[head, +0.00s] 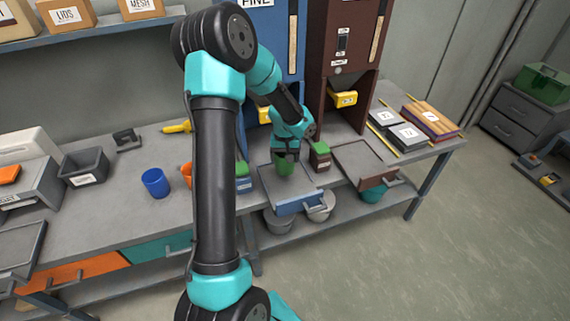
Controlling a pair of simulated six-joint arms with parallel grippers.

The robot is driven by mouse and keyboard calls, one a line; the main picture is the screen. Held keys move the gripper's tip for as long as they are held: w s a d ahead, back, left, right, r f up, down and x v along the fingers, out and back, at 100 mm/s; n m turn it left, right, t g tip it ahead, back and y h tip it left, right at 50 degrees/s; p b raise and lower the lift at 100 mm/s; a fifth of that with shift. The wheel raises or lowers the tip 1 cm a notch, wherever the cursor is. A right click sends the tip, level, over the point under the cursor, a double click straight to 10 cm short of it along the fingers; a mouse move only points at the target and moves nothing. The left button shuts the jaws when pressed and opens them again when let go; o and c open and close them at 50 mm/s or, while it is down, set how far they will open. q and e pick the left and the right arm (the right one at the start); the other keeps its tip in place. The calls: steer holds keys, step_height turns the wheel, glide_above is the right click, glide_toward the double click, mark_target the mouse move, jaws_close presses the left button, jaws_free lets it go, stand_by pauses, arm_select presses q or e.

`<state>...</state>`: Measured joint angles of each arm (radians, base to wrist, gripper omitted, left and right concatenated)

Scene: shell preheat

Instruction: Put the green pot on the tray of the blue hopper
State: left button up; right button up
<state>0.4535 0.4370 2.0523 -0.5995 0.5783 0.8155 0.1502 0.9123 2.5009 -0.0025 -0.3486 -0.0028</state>
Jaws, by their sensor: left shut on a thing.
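My left gripper (287,153) is shut on the green pot (285,166), which hangs below its fingers. The pot is over the back part of the grey tray (300,190) in front of the blue hopper (274,32). I cannot tell whether the pot's base touches the tray. The tray has a blue front with a handle. My left arm hides part of the hopper and of the bench to the left of the tray. My right gripper is not in view.
A dark red hopper (336,60) with its own tray (360,160) stands to the right. A small green-topped box (320,157) sits between the trays. A blue cup (155,183) and a grey bin (84,168) stand to the left. Bowls (321,206) lie on the shelf below.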

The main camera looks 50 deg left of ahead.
arm_select(q)
steer(key=shift+f, duration=1.85)
steer(key=shift+f, duration=0.1)
steer(key=o, duration=0.9)
step_height(320, 180, up, 12)
steer(key=shift+r, duration=0.15)
